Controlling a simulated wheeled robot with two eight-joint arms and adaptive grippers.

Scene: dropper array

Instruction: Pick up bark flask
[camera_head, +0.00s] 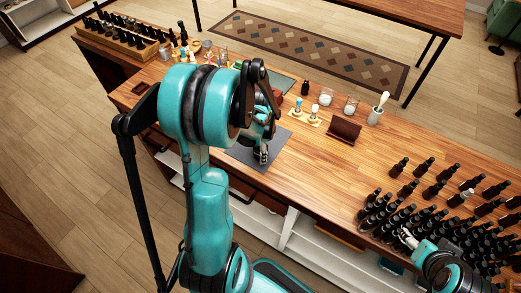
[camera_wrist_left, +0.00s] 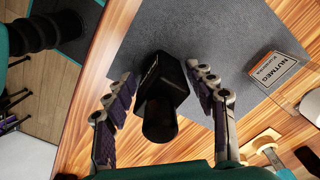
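A black flask (camera_wrist_left: 160,95) is between the fingers of my left gripper (camera_wrist_left: 160,92) in the left wrist view, over the edge of the grey mat. Gaps show on both sides of it, so the fingers are open around it and apart from it. Its label does not show, so I cannot tell whether it is the bark flask. In the head view my left gripper (camera_head: 263,152) is over the mat, partly hidden by my arm. My right gripper (camera_head: 406,239) is at the lower right by the dark bottles; its fingers are too small to read.
The grey mat (camera_wrist_left: 215,35) lies on the wooden table. A card reading NUTMEG (camera_wrist_left: 274,68) lies at its right. Many dark bottles (camera_head: 440,215) crowd the right end of the table. A card holder (camera_head: 344,130) and a white mortar (camera_head: 376,115) stand near the back edge.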

